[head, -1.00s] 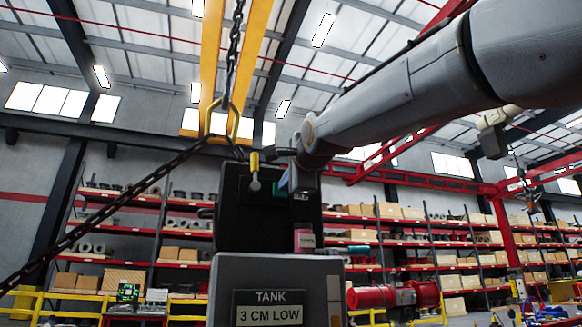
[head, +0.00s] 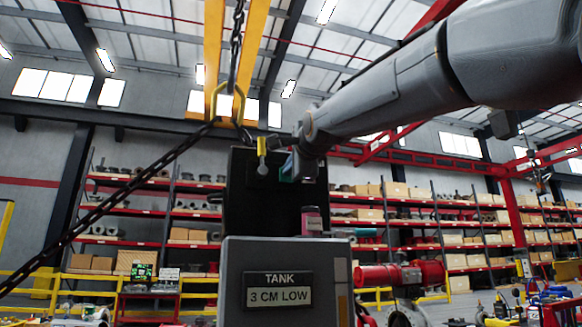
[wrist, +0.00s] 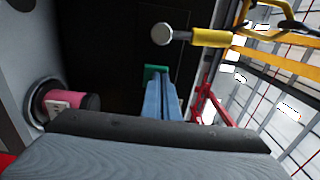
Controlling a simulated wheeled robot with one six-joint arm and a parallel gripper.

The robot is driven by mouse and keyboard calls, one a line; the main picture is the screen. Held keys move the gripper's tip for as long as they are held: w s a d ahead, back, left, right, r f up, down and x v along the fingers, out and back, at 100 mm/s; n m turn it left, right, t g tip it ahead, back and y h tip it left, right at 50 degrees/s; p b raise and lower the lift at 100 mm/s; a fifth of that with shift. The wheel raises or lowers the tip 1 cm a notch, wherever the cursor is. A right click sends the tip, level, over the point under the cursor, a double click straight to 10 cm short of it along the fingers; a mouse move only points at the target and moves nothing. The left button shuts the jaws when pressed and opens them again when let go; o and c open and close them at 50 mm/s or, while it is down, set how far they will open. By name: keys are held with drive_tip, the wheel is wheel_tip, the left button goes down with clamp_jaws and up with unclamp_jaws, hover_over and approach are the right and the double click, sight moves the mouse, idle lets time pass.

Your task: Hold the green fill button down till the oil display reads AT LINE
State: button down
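The oil display (head: 279,297) on the grey tank cabinet reads "3 CM LOW" under the word TANK. The green fill button (wrist: 154,71) is on the dark panel, and only its edge shows past my fingertips in the wrist view. My gripper (wrist: 158,82) has its blue fingers close together, shut and empty, with the tips at the button. Whether they touch it or press it in, I cannot tell. In the head view my gripper (head: 287,170) is in front of the dark panel (head: 240,215) and hides most of the button.
A yellow-handled lever with a silver knob (head: 262,157) is just left of my gripper, and also shows in the wrist view (wrist: 195,38). A pink-red canister (head: 311,222) stands below on the cabinet. A chain and yellow hook (head: 226,105) hang above the panel.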

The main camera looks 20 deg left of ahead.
drive_tip(key=shift+w+a+f, duration=0.15)
drive_tip(key=shift+w+f, duration=0.15)
drive_tip(key=shift+f, duration=0.4)
idle(1.1)
idle(5.2)
drive_tip(key=r+b+v, duration=0.1)
drive_tip(key=b+v, duration=0.5)
drive_tip(key=v, duration=0.8)
drive_tip(key=shift+s+r, duration=0.2)
drive_tip(key=shift+s, duration=0.05)
